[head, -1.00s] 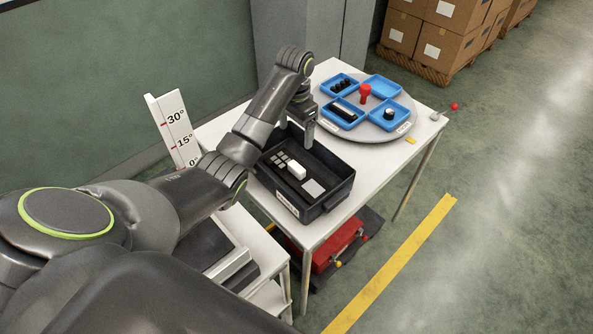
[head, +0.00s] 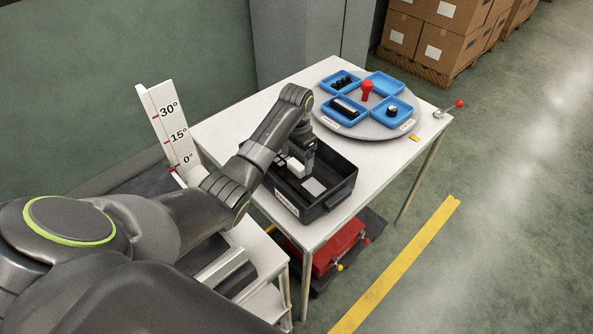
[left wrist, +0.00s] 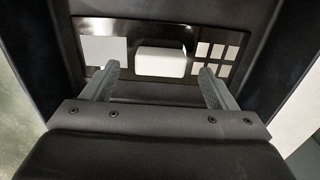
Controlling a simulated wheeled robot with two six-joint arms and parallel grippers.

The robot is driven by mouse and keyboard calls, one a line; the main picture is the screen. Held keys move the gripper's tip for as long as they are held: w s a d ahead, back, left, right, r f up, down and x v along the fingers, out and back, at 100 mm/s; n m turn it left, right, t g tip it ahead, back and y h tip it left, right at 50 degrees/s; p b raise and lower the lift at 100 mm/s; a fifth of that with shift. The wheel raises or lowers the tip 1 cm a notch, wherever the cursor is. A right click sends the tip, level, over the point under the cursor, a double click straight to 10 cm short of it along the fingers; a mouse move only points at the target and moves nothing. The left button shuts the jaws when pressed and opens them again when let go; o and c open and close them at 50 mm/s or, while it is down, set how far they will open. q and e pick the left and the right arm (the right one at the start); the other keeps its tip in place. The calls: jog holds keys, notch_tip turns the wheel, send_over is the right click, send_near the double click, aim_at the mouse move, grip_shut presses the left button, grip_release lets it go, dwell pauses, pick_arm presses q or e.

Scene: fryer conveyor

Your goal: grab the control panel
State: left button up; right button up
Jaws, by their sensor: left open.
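The control panel appears to be the glossy black plate in the left wrist view (left wrist: 145,30), lying in the black bin (head: 335,205). It carries a white square, a raised white block (left wrist: 160,62) and several small pale keys. In the head view the block (head: 296,167) and square (head: 314,186) show, while my left gripper hides part of the keys. My left gripper (left wrist: 159,73) is open and points down into the bin, its fingers apart on either side of the white block. Whether the fingers touch the panel is unclear. My right gripper is not in view.
A turntable (head: 375,122) with several blue trays and a red knob stands on the white table (head: 225,125) behind the bin. An angle board (head: 170,125) stands at left. A red box (head: 335,250) sits below the table. The bin walls surround the gripper closely.

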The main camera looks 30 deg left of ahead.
aim_at(296, 164)
pick_arm(q)
jog(key=shift+f, duration=1.9)
jog(key=c, duration=1.2)
jog(key=shift+o, duration=0.2)
jog(key=shift+w+r, duration=0.1)
